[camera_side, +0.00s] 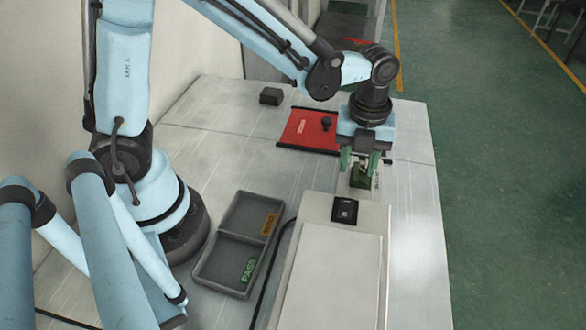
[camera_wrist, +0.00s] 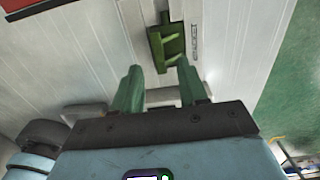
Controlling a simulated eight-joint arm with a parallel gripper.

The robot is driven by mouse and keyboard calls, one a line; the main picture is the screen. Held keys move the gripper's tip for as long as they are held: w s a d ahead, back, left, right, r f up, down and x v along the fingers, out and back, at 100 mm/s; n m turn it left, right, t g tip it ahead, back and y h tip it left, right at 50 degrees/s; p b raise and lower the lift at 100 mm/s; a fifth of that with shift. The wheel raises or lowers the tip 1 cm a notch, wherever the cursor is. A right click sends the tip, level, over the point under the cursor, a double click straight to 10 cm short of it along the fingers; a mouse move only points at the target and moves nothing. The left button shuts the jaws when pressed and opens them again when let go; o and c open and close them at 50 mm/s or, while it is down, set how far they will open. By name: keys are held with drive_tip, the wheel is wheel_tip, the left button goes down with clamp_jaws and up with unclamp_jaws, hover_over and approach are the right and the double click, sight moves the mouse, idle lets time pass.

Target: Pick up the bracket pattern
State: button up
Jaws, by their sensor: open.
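The green bracket pattern (camera_side: 361,178) sits at the far end of the white machine in the side view, just below my gripper. In the wrist view the bracket pattern (camera_wrist: 168,46) shows as a green shape with raised lighter ribs, beyond the fingertips. My gripper (camera_side: 359,162) points down with its two green fingers apart. In the wrist view my gripper (camera_wrist: 160,69) is open, with nothing between the fingertips. Part of the bracket is hidden by the fingers in the side view, and whether they touch it cannot be told there.
The white machine (camera_side: 330,270) carries a small black panel (camera_side: 344,211). A grey two-part tray (camera_side: 215,264) has a green PASS label and an orange label. A red plate (camera_side: 300,133) with a black knob and a dark block (camera_side: 271,96) lie behind. The table's right side is clear.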

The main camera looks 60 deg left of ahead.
drive_tip(key=shift+f, duration=1.3)
clamp_jaws()
drive_tip(key=shift+r, duration=0.2)
drive_tip(key=shift+r, duration=0.55)
wheel_tip(320, 180, up, 2)
drive_tip(key=shift+r, duration=0.2)
drive_tip(key=s+d+r, duration=0.7)
drive_tip(key=s+d, duration=0.1)
drive_tip(key=shift+s, duration=0.2)
